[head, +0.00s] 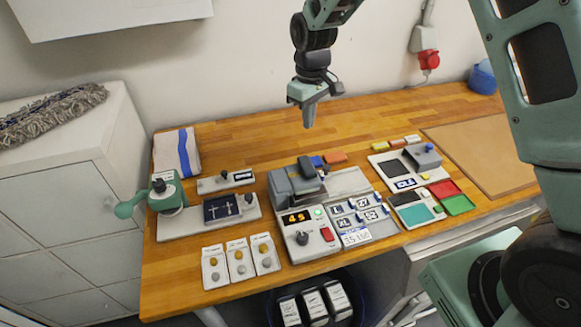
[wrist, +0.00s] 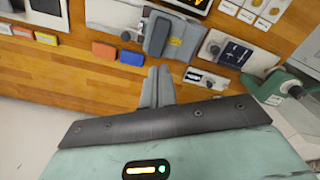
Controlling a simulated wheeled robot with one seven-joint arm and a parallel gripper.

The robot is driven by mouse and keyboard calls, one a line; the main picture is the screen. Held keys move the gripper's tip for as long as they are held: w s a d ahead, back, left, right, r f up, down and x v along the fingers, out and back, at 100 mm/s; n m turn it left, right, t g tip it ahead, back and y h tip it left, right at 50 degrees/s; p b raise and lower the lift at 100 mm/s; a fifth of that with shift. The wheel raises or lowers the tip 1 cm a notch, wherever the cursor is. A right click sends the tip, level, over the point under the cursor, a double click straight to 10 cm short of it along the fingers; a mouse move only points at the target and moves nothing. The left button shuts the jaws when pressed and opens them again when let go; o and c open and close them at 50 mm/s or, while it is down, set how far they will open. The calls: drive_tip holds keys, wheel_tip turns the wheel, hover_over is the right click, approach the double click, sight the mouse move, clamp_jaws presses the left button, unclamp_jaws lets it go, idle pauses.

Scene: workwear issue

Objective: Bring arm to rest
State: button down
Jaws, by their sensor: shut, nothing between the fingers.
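My gripper (head: 309,112) hangs in the air above the back part of the wooden workbench (head: 240,135) in the head view, fingers pointing down. Its two grey fingers also show in the wrist view (wrist: 157,88), side by side and closed with nothing held. My arm comes in from the upper right of the head view. The gripper is clear of the bench and of the devices in front of it.
A press-like device with a display (head: 297,217) stands mid-bench. A green-handled device (head: 166,194) is at left, with a folded cloth (head: 177,152) behind it. Red and green trays (head: 459,204) lie at right. A bin (head: 273,308) stands below the front edge. The bench's back strip is mostly free.

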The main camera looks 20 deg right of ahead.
idle(0.4)
drive_tip(key=s+a+f+b, duration=0.1)
drive_tip(key=s+a+b, duration=0.2)
drive_tip(key=s, duration=0.3)
drive_tip(key=s+a+n+y+b, duration=0.1)
drive_tip(key=s+a+b, duration=0.3)
drive_tip(key=s, duration=0.2)
drive_tip(key=s+a+f+b, duration=0.1)
drive_tip(key=s+a+b, duration=0.2)
drive_tip(key=s, duration=0.4)
drive_tip(key=s+f+b, duration=0.1)
drive_tip(key=s+b, duration=0.1)
drive_tip(key=s, duration=0.5)
drive_tip(key=s+d+f+b, duration=0.1)
drive_tip(key=s+f+b, duration=0.1)
drive_tip(key=s, duration=0.5)
drive_tip(key=shift+s+d+f+n+b, duration=0.2)
drive_tip(key=shift+s+f+n+b, duration=0.1)
drive_tip(key=shift+n+b, duration=0.1)
idle(0.9)
